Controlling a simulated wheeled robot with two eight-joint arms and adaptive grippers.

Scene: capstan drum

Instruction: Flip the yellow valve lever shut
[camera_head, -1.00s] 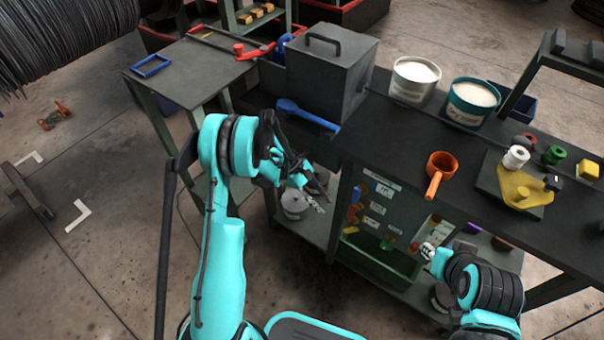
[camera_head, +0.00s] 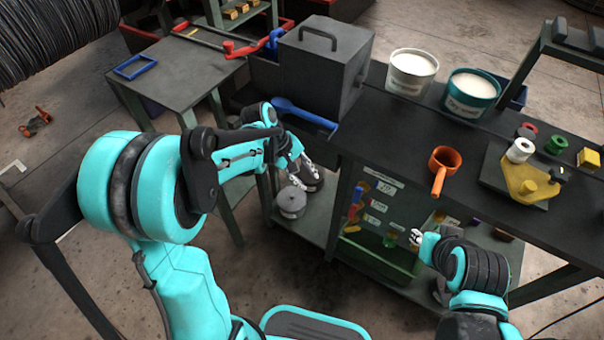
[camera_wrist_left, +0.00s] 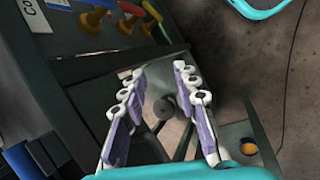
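In the left wrist view, a yellow-orange lever (camera_wrist_left: 92,18), a red one (camera_wrist_left: 129,8) and a yellow one (camera_wrist_left: 150,9) show at the upper left. I cannot tell which way the lever is turned. My left gripper (camera_head: 298,177) is left of the panel, apart from it; its fingers (camera_wrist_left: 160,70) are open and empty. My right gripper (camera_head: 416,237) is in front of the panel, its opening unclear.
A grey canister (camera_head: 291,202) stands on the lower shelf below my left gripper. The benchtop holds a lidded grey box (camera_head: 318,70), two buckets (camera_head: 411,72) and an orange ladle (camera_head: 441,168). A small table (camera_head: 170,80) stands at the left.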

